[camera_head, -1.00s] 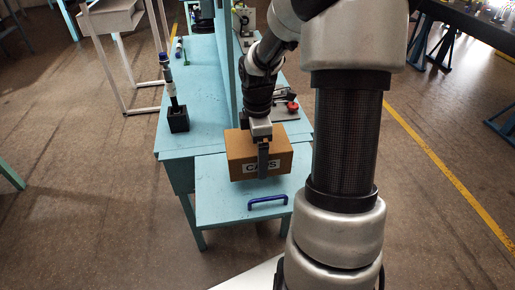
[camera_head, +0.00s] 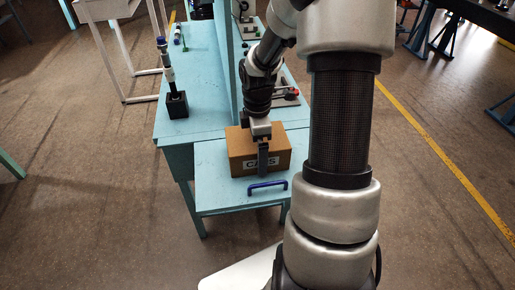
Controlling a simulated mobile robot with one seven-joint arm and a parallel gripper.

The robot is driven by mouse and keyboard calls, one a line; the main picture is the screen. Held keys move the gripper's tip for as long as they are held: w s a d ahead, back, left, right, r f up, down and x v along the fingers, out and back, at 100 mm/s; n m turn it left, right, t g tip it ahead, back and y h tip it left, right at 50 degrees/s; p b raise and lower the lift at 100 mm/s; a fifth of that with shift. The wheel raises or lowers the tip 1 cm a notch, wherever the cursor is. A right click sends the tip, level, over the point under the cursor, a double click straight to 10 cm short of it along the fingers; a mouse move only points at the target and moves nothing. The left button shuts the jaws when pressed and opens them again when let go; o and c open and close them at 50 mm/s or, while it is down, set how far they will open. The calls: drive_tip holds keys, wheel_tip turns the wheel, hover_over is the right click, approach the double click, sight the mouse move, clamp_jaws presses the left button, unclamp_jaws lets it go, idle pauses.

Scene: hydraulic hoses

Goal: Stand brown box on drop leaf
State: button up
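The brown box (camera_head: 242,158), with a white "CAPS" label on its front face, is upright at the drop leaf (camera_head: 215,192), the light blue panel with a blue handle at the front of the bench. My gripper (camera_head: 262,152) points down over the box from above. One dark finger lies against the front face and covers part of the label; the other finger is hidden behind the box. My gripper appears shut on the box. The box's lower edge is just behind the handle in the picture. I cannot tell whether its underside touches the leaf.
A black holder (camera_head: 177,105) with a tool standing in it is on the bench's left side. A blue upright panel (camera_head: 226,60) rises behind the box. A device with a red knob (camera_head: 294,91) is at the right. The leaf's left part is bare.

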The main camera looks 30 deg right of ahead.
wheel_tip(320, 180, up, 12)
drive_tip(key=shift+r+p, duration=0.2)
drive_tip(key=shift+p, duration=1.05)
